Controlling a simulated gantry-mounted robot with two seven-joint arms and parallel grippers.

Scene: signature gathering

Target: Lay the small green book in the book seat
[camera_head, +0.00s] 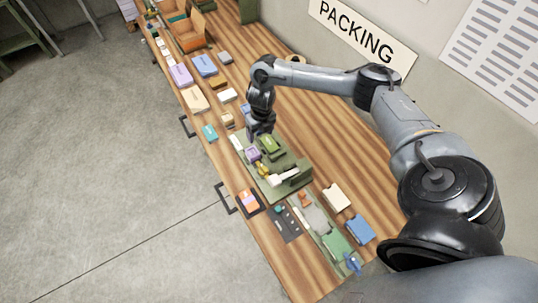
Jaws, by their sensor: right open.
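A small green book (270,146) shows on the dark green fixture (264,184) in the middle of the bench. It is tiny here, and I cannot tell whether it lies flat in the book seat or which part of the fixture is the seat. My right gripper (258,134) points down at the far end of the fixture, just beside the green book. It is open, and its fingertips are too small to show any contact. A purple piece (253,154) and yellow pieces (262,169) are also on the fixture. My left gripper is out of view.
Nearer are an orange-pink item in a dark tray (248,201), a dark strip (287,224), a larger green book (336,246) and a blue book (359,229). Bare wood lies right of the fixture.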

